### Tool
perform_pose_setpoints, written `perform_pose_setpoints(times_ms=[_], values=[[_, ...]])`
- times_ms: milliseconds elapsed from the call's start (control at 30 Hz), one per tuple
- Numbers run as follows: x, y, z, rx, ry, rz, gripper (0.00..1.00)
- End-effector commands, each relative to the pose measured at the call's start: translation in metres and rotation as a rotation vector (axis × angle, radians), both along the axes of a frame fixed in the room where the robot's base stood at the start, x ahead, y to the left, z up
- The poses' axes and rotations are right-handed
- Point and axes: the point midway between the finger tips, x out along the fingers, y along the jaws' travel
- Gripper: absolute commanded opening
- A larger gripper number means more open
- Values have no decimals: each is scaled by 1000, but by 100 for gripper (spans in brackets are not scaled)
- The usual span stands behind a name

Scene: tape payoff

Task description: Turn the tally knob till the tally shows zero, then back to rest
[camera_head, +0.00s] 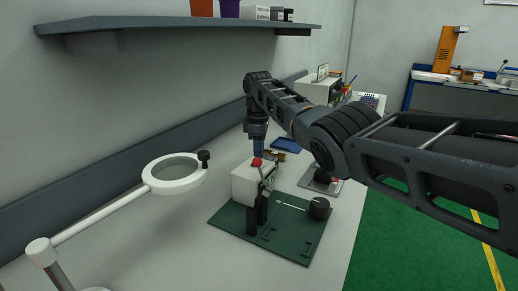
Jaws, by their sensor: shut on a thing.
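The fingers stand low over the plate's left part and are shut. The tally knob between them is hidden by the fingers, and its angle cannot be seen. I cannot make out the tally's reading. A round black part (319,208) stands at the plate's right side, with a thin pale rod running left from it, clear of the fingers.
A white ring-shaped magnifier lamp (174,174) on an arm stands at the left. A wall shelf (180,23) hangs above. The bench in front is bare.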

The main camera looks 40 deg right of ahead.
Motion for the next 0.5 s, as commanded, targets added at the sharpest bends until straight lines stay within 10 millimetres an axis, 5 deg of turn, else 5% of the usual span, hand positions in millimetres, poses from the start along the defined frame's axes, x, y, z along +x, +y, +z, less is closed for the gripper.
perform_pose_setpoints(times_ms=[500], values=[[2,1,0,1,-2,-451,0]])
